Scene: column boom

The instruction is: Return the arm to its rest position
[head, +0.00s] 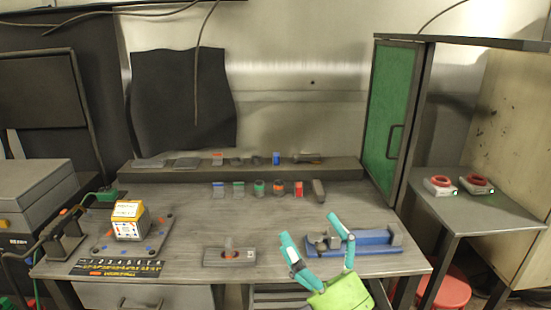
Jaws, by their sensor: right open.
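My right gripper (309,228) reaches in from the bottom, with a green body and two teal fingers. Its fingers are spread wide with nothing held between them. It is over the front right part of the grey workbench (190,228). The right finger overlaps a blue vise-like tool (367,241) in the picture; I cannot tell whether they touch. My left gripper is not in view.
A grey block with a handle (229,257) lies left of the gripper. A yellow-and-white box (128,220) stands at the left. Small coloured items line the back shelf (340,168). A green cabinet door (388,115) and side table (475,211) are right.

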